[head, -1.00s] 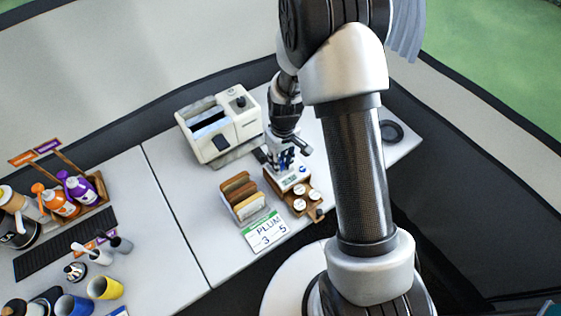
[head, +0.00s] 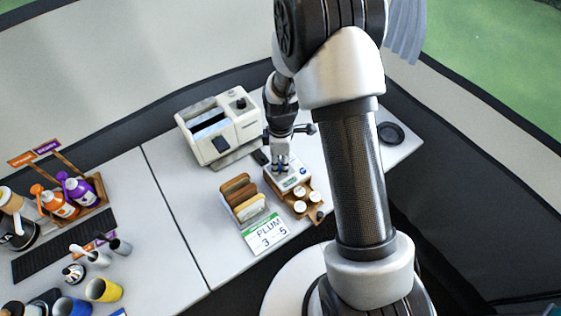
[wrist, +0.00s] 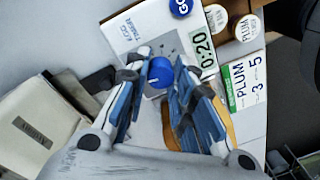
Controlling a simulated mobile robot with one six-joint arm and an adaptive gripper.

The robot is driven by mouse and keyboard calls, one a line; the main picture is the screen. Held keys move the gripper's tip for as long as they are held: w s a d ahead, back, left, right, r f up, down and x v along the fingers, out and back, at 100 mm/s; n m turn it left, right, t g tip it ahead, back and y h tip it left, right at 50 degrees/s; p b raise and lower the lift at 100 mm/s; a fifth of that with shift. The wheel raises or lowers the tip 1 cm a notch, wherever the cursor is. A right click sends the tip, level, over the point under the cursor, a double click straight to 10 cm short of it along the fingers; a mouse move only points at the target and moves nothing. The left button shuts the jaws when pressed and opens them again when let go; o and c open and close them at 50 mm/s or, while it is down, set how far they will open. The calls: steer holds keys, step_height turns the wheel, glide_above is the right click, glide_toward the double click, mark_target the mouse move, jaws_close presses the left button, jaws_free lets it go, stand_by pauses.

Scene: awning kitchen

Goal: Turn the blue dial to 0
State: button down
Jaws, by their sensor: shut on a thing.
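The blue dial (wrist: 160,71) shows in the wrist view as a round knob with a pale mark on it. It sits on the white egg timer (wrist: 148,35), which also shows in the head view (head: 294,184). My gripper (wrist: 160,78) has one finger on each side of the dial and is shut on it; in the head view my gripper (head: 281,166) points down over the timer. The timer's display (wrist: 202,47) reads 0:20, perhaps with its start hidden. A blue GO button (wrist: 181,6) is on the same face.
A card (wrist: 246,82) reading PLUM 3 5 stands by the timer. A toast rack (head: 228,203), a wooden block (head: 313,199) with white-lidded jars and a cream toaster (head: 215,127) are close by. A dark round disc (head: 391,133) lies at the right.

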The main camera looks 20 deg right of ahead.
mark_target(280, 163)
steer(key=shift+n, duration=1.1)
steer(key=c, duration=1.3)
jaws_free()
steer(key=shift+c, duration=0.2)
step_height(280, 163, up, 12)
steer(key=shift+w, duration=0.35)
